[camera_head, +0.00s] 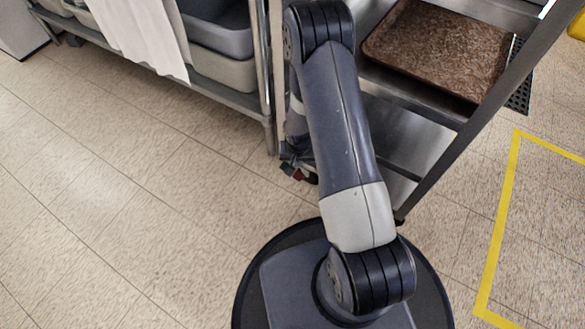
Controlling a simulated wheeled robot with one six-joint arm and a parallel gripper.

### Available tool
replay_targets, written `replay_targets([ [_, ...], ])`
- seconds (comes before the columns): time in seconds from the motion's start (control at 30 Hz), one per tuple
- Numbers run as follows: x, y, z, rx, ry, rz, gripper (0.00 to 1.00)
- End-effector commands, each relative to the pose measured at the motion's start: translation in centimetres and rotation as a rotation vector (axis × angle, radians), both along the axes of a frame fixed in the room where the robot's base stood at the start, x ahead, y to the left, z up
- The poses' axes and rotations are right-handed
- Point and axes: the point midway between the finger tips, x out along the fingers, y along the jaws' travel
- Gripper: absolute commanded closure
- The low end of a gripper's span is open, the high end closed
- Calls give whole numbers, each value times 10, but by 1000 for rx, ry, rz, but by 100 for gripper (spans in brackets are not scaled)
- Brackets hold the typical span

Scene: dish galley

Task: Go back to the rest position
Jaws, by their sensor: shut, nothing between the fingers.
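My arm rises from my round dark base at the bottom, bends at the top, and comes down behind its own upper link. My gripper (302,174) is partly seen low beside the rack, left of the upper link, with small red and green marks near its end. It is shut and holds nothing. Part of the wrist and gripper is hidden by the arm link.
A metal rack (440,165) stands close on the right with a brown tray (436,45) on it. A shelf unit at upper left holds grey tubs (222,70) and a white cloth (135,35). Yellow floor tape (500,220) lies at right. The tiled floor (110,210) at left is clear.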

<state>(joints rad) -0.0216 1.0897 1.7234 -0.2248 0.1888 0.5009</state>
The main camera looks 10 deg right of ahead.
Motion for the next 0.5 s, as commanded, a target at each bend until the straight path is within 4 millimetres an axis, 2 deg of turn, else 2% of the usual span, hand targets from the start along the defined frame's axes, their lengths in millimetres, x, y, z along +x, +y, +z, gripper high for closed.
replay_targets([
  [0.03,0,0,8,0,-1,0,100],
  [0.13,0,0,13,0,0,0,100],
  [0.5,0,0,12,0,0,0,100],
])
